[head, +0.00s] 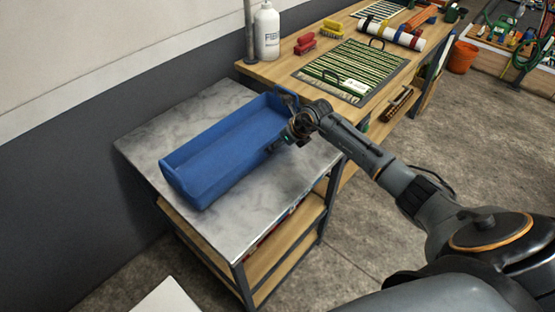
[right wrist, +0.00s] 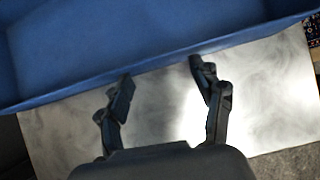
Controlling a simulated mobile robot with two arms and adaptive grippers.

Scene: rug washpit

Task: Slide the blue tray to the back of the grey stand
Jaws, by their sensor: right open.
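The blue tray (head: 225,150) is a long open box, apparently empty, lying on the grey stand's marbled top (head: 265,200). Bare top shows along its near side and at its left end. My right gripper (head: 286,141) is at the tray's near long side, close to its right end. In the right wrist view the tray wall (right wrist: 150,40) spans the top of the picture. The open fingers of my right gripper (right wrist: 163,73) point at its edge with nothing between them; I cannot tell whether they touch it. My left gripper is not in view.
A wooden bench (head: 285,75) adjoins the stand's right side, with a white bottle (head: 266,32), a green striped rug panel (head: 352,70) and brushes on it. A grey wall (head: 60,170) runs behind the stand. An orange bucket (head: 462,57) stands on the floor.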

